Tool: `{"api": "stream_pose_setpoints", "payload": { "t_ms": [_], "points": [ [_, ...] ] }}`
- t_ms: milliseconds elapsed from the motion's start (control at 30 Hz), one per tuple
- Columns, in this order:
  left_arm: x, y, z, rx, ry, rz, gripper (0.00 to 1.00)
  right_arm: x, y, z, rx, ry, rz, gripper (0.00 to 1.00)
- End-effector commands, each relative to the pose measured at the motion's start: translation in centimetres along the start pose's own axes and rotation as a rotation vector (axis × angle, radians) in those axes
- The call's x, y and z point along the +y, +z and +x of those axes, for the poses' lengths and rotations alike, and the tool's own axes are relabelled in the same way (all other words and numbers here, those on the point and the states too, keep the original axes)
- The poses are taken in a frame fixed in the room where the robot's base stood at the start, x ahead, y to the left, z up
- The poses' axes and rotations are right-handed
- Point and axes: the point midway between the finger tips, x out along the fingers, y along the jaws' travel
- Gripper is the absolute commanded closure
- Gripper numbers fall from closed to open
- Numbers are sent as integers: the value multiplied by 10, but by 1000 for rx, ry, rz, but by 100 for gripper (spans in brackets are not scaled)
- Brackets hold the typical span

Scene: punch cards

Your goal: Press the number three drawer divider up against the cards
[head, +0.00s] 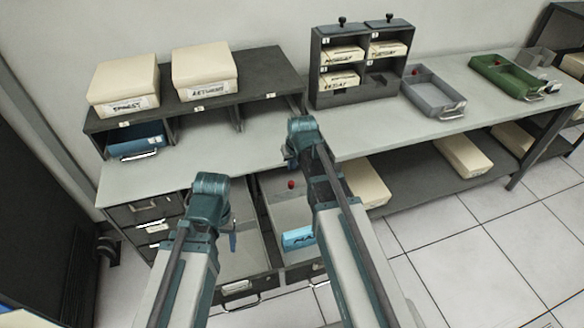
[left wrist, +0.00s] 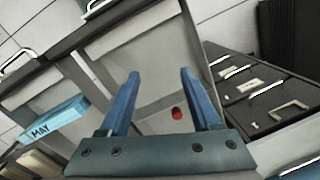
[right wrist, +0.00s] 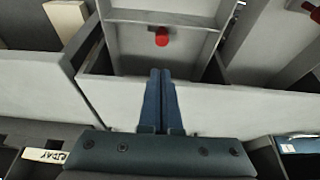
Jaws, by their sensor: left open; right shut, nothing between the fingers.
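Two open drawers hang under the table; no number is readable on either. The right drawer holds a blue card block marked MAY (head: 298,237), also in the left wrist view (left wrist: 52,118), and a red knob (head: 291,184) further back. In the right wrist view that red knob (right wrist: 161,38) sits by a pale cross strip (right wrist: 165,18), likely a divider. My right gripper (right wrist: 161,75) is shut and empty, apart from the knob, above the table edge. My left gripper (left wrist: 155,78) is open over the left drawer; a red knob (left wrist: 177,113) shows between its fingers.
A dark shelf unit holds two cream boxes (head: 204,72) and a blue tray (head: 136,140). A dark rack (head: 345,100), a grey tray (head: 432,90) and a green tray (head: 508,75) stand further right. Shut small drawers (head: 145,208) lie left.

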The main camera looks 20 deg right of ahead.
Motion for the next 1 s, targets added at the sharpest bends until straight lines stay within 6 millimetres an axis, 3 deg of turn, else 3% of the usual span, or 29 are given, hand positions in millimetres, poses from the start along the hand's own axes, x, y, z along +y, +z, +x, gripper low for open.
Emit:
{"api": "stream_pose_setpoints", "payload": {
  "t_ms": [367, 1000],
  "points": [
    [1, -1, 14, 0, 0, 0, 36, -1, 1, 15, -2, 0, -1, 100],
    [8, -5, 81, 0, 0, 0, 36, -1, 2, 86, -3, 0, -1, 100]
  ]
}}
